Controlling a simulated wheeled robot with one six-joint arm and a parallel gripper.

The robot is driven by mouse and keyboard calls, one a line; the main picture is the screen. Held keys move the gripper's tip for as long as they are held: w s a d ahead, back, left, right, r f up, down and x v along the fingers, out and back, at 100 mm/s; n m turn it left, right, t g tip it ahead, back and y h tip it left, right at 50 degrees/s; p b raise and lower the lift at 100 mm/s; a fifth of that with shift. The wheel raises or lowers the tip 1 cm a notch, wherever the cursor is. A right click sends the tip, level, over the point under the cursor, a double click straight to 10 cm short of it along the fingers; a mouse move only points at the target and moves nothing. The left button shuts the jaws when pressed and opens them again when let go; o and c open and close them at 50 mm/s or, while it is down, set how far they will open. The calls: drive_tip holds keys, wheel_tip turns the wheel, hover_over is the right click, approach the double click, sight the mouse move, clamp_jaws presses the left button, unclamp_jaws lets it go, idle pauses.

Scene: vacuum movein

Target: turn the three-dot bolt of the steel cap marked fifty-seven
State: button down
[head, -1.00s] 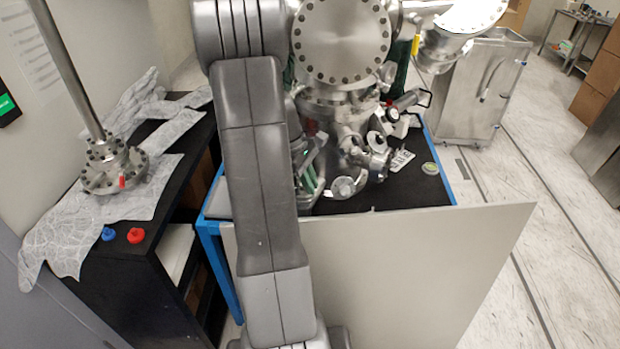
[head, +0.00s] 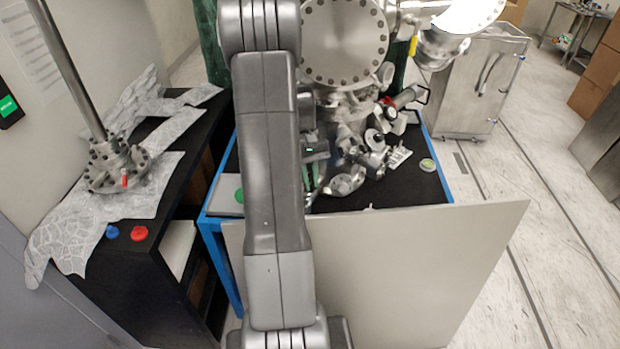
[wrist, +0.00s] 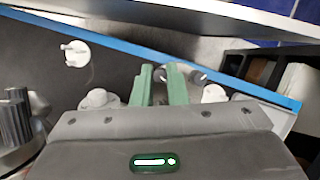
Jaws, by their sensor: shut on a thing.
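My gripper (wrist: 161,88) has two green fingers close together in the wrist view, with a metal part (wrist: 196,76) partly behind the right finger. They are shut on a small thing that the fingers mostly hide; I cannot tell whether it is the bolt. The fingers also show in the head view (head: 308,178), low beside the steel chamber (head: 345,45). A round steel cap (head: 345,182) is seen just right of them. No number fifty-seven or three-dot mark is legible in either view, so I cannot tell which cap is the marked one.
The chamber stands on a black-topped table with a blue frame (head: 438,170), with a pale panel (head: 400,265) in front. A pale round fitting (wrist: 76,53) lies on the dark surface. Left is a black shelf with a flanged post (head: 118,165) and blue and red caps (head: 139,233).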

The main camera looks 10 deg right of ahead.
drive_tip(key=shift+m, duration=0.4)
drive_tip(key=c, duration=1.4)
unclamp_jaws()
drive_tip(key=shift+c, duration=0.2)
